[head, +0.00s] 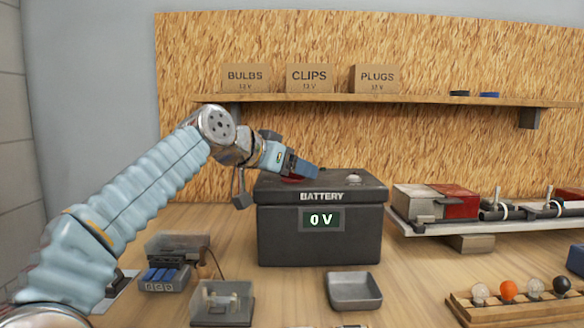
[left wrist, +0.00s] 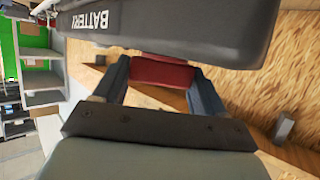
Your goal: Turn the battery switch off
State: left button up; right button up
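The battery (head: 320,247) is a black box in the middle of the bench, with a display (head: 321,220) reading 0 V. My left gripper (head: 306,173) is over the left part of its lid. A bit of red, the battery switch (head: 291,179), shows just beneath the fingers. In the left wrist view the red switch (left wrist: 163,72) sits between the two fingers of my left gripper (left wrist: 160,76), which appear to touch it on both sides. The battery's lettered side (left wrist: 150,22) fills the top of that view. My right gripper is not in view.
A shelf (head: 420,100) with three cardboard boxes (head: 310,78) runs behind the battery. In front are a grey tray (head: 355,291) and a clear-topped fuse box (head: 165,278). A trailer board (head: 480,224) is right; a bulb rack (head: 515,312) stands at front right.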

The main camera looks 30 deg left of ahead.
pick_arm(q)
jog(key=c, duration=0.4)
jog(key=shift+c, duration=0.2)
jog(key=shift+n+y, duration=0.3)
jog(key=n+y, duration=0.4)
jog(key=y, duration=0.1)
jog(key=shift+d, duration=0.1)
jog(key=shift+n+g+y, duration=0.8)
jog(key=shift+n+y, duration=1.3)
jog(key=shift+y, duration=0.1)
jog(key=o, duration=1)
jog(key=shift+c, duration=0.2)
